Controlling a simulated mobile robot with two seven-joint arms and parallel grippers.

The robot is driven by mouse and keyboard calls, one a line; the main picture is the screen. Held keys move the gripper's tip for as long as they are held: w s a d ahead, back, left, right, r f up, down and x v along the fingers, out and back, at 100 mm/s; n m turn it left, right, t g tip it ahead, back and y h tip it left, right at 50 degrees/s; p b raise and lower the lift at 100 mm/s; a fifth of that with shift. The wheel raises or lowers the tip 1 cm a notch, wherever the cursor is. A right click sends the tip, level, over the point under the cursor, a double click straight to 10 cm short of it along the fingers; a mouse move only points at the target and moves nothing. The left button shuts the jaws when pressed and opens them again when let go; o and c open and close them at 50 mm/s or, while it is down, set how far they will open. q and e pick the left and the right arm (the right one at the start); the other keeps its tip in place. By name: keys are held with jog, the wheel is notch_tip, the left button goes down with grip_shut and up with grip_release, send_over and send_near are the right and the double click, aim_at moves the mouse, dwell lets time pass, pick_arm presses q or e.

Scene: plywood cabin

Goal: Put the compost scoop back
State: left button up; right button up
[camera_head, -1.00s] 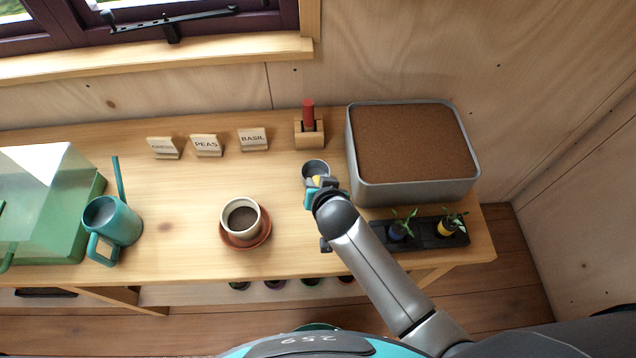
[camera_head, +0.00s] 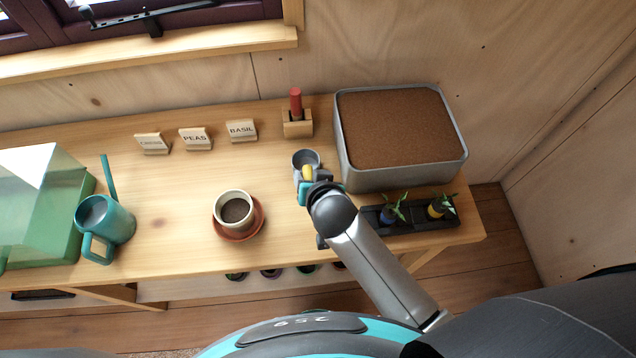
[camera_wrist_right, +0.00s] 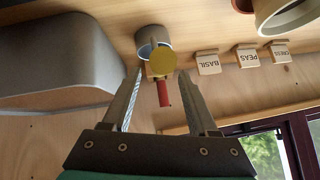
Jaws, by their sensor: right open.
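The compost scoop (camera_head: 306,158) has a round grey metal cup and a yellow handle end. It is on the wooden bench, left of the grey tub (camera_head: 350,179) of brown compost. In the right wrist view the scoop's cup (camera_wrist_right: 150,33) shows with its yellow handle end (camera_wrist_right: 162,61) pointing toward the camera. My right gripper (camera_head: 308,186) is at the near side of the scoop. Its jaws (camera_wrist_right: 161,80) are open, with the yellow end around the gap between the fingertips. Whether they touch it I cannot tell. My left gripper is out of view.
A wooden block (camera_head: 297,129) with a red stick stands behind the scoop. A seedling tray (camera_head: 411,221) lies right of my arm. A cream pot (camera_head: 233,207) on a saucer and a teal watering can (camera_head: 105,221) stand left. Label cards (camera_head: 195,139) stand at the back.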

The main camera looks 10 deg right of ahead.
jog(key=p+v, duration=0.1)
jog(key=v, duration=0.7)
jog(key=shift+s+r, duration=0.15)
dwell(0.3)
jog(key=shift+d, duration=0.1)
